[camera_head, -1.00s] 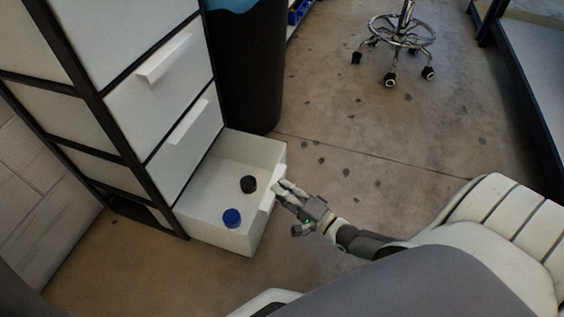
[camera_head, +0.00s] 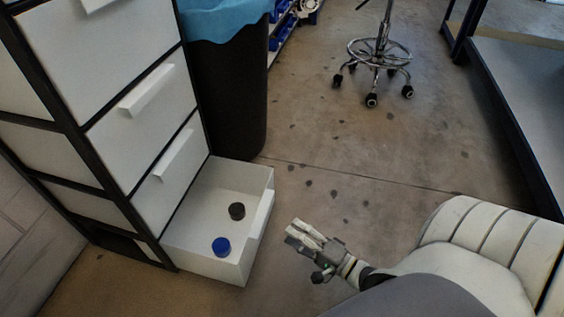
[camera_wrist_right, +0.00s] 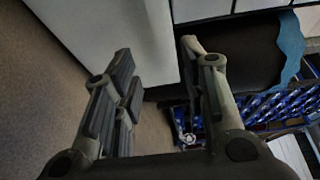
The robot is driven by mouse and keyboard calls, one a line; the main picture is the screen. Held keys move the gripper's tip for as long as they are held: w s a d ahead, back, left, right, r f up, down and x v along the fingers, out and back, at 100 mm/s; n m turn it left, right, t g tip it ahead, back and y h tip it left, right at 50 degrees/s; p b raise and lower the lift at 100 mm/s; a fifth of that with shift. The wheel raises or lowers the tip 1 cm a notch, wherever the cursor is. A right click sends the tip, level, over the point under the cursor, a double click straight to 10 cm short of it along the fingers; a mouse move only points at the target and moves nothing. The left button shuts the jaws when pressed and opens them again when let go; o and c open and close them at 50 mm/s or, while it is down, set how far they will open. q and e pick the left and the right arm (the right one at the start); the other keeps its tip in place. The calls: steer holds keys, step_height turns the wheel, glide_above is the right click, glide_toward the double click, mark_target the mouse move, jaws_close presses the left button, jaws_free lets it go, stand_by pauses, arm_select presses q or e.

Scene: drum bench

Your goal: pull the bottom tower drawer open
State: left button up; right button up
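The bottom tower drawer (camera_head: 225,190) stands pulled out from the white tower with black frame (camera_head: 130,120) in the head view. My left gripper is not in view.
A black bin with a blue liner (camera_head: 228,90) stands beside the tower. A wheeled stool (camera_head: 378,55) is at the back, and a bench (camera_head: 520,90) is along the right. The floor between them is clear.

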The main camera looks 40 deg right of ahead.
steer(key=shift+v, duration=1.55)
